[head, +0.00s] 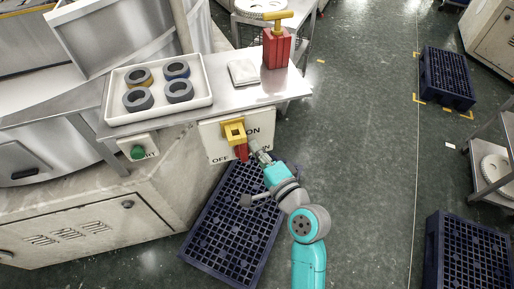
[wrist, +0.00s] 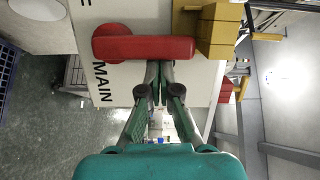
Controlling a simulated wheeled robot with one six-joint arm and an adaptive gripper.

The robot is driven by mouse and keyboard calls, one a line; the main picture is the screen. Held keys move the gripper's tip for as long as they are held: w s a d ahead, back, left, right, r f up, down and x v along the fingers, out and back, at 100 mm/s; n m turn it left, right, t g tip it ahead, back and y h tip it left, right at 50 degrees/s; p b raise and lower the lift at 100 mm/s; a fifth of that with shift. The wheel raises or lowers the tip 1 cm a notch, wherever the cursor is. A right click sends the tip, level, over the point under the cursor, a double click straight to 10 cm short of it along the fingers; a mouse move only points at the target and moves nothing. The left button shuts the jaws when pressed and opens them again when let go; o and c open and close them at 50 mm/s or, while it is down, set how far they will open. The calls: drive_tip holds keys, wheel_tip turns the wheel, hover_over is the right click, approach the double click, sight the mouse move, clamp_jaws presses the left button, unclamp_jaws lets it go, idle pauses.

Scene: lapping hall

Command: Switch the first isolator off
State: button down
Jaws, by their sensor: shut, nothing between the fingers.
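The isolator is a white panel (head: 214,141) on the front of the bench, marked OFF at lower left and ON at upper right. Its red handle (head: 241,152) hangs down from a yellow block (head: 234,132), its lower end beside the OFF mark. My gripper (head: 260,155) is just right of the handle in the head view. In the wrist view my gripper (wrist: 158,70) is shut and empty, its tips at the handle's edge; contact cannot be told.
The bench above holds a white tray (head: 109,114) of several rings, a white block (head: 243,72) and a red item with a yellow T-handle (head: 276,50). A green button box (head: 138,148) is left. A dark crate (head: 228,232) lies below.

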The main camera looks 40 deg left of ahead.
sight(238, 153)
drive_tip(key=shift+s+a+r+n, duration=0.1)
drive_tip(key=shift+s+r+n, duration=0.1)
drive_tip(key=shift+n, duration=0.2)
drive_tip(key=n, duration=0.1)
drive_tip(key=s+a+n+h, duration=0.1)
drive_tip(key=n, duration=0.1)
drive_tip(key=shift+s+r, duration=0.2)
drive_tip(key=shift+s, duration=0.05)
drive_tip(key=n, duration=0.1)
drive_tip(key=s+a+n, duration=0.1)
drive_tip(key=s+n+h, duration=0.1)
drive_tip(key=n, duration=0.1)
drive_tip(key=shift+a+f, duration=0.1)
drive_tip(key=shift+a, duration=0.15)
drive_tip(key=n, duration=0.1)
drive_tip(key=s+a+f+n+t+h, duration=0.1)
drive_tip(key=n, duration=0.2)
drive_tip(key=shift+s+a+f+t+h, duration=0.2)
drive_tip(key=shift+s+t+h, duration=0.1)
drive_tip(key=shift+s, duration=0.1)
drive_tip(key=shift+s+a+f+n, duration=0.15)
drive_tip(key=shift+f+n, duration=0.1)
drive_tip(key=shift+n, duration=0.25)
drive_tip(key=shift+s+f+n, duration=0.15)
drive_tip(key=shift+f+n, duration=0.05)
drive_tip(key=shift+n, duration=0.3)
drive_tip(key=shift+s+a+f+t+h, duration=0.1)
drive_tip(key=shift+f+t+h, duration=0.15)
drive_tip(key=shift+t+h, duration=0.05)
